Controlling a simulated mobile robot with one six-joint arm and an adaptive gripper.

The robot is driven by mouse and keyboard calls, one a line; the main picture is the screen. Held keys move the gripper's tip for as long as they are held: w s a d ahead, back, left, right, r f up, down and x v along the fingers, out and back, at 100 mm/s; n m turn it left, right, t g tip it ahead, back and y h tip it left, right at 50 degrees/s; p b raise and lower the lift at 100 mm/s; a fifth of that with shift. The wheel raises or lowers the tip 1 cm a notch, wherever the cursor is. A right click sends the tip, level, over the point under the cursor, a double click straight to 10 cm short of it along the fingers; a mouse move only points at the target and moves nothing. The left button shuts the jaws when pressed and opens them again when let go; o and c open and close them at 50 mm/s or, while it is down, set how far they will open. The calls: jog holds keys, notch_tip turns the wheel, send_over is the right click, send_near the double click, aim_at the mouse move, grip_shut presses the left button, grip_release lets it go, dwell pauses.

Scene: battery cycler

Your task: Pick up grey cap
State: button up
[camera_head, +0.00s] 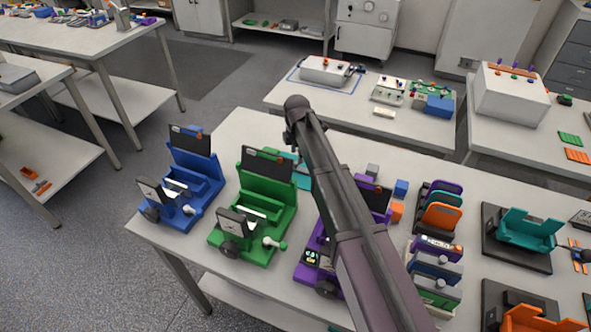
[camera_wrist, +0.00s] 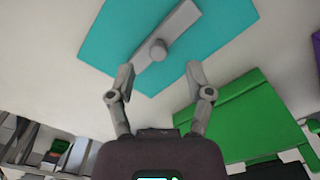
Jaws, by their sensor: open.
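In the wrist view, my gripper (camera_wrist: 160,73) is open, with its two fingers apart and nothing held between them. A grey bar-shaped piece with a round knob, which looks like the grey cap (camera_wrist: 178,32), lies on a flat teal plate (camera_wrist: 110,40). The knob is just beyond the fingertips, roughly in line with the gap between them. I cannot tell the exact height of the fingers above it. In the head view, a teal piece (camera_head: 303,180) shows beside the green device, partly hidden by my arm. My gripper and the cap cannot be made out there.
A green device (camera_head: 255,205) and a blue device (camera_head: 185,185) stand on the white table, with a purple one (camera_head: 310,258) partly behind my arm. The green one is close to my right finger in the wrist view (camera_wrist: 240,118). Small blocks and upright coloured plates (camera_head: 440,215) stand to the right.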

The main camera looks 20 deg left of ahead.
aim_at(296, 163)
jog(key=shift+a+f+b, duration=0.15)
jog(key=shift+f+b, duration=1.55)
jog(key=shift+f, duration=0.25)
grip_shut()
